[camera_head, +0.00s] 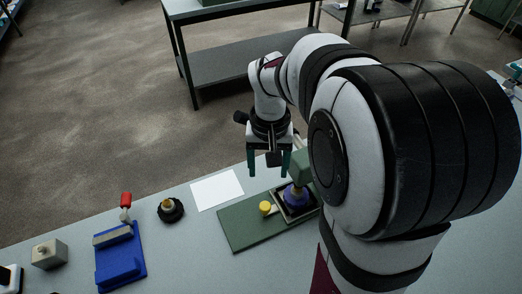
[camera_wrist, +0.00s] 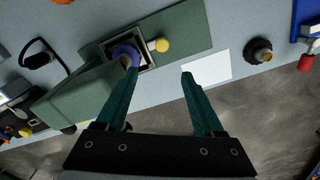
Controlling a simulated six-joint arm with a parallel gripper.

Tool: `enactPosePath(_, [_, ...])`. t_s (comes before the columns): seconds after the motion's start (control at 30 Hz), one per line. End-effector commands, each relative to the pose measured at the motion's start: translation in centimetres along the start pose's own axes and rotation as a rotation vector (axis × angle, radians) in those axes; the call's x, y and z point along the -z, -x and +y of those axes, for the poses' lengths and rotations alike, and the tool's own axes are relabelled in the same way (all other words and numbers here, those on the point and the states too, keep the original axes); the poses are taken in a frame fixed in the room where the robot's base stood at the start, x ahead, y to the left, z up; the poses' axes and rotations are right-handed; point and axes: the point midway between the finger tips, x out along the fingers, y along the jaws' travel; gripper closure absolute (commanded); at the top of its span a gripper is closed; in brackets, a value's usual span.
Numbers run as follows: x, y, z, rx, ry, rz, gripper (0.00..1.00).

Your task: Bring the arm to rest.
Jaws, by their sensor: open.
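My gripper (camera_head: 268,163) is open, its two green fingers spread apart with nothing between them. In the head view it is raised above the table's far edge, fingers pointing down. In the wrist view the gripper (camera_wrist: 157,82) shows both fingers, with the table surface beyond. The left fingertip overlaps the purple ring part in that view; I cannot tell that they touch, and they look apart in the head view. My arm's large links cover the right side of the head view.
A green machine base (camera_head: 243,230) holds a purple piece (camera_head: 296,197) and a yellow knob (camera_head: 265,208). White paper (camera_head: 217,189), a black round part (camera_head: 170,210), a blue fixture (camera_head: 120,262) with a red-handled tool (camera_head: 126,200), and a beige block (camera_head: 49,254) lie leftward. A shelf (camera_head: 230,62) stands behind.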

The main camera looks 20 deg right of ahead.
Motion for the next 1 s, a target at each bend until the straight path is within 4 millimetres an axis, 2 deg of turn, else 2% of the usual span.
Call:
enactPosePath(0.1, [0.0,0.7,0.0,0.0,0.0,0.0,0.31])
enactPosePath(0.47, [0.0,0.7,0.0,0.0,0.0,-0.001,0.31])
enactPosePath(0.53, [-0.6,0.9,-0.2,0.004,0.0,-0.002,0.31])
enactPosePath(0.57, [-1.4,1.3,-0.5,0.009,0.0,-0.002,0.31])
enactPosePath(0.63, [-5.4,2.5,-1.4,0.035,0.0,-0.011,0.31])
enactPosePath(0.7, [-10.7,3.3,-2.1,0.066,-0.002,-0.031,0.31])
enactPosePath(0.8, [-16.9,3.2,-2.2,0.105,-0.006,-0.064,0.31])
enactPosePath(0.9, [-20.5,2.6,-2.0,0.127,-0.008,-0.088,0.31])
enactPosePath(1.0, [-21.6,2.4,-1.9,0.132,-0.011,-0.097,0.31])
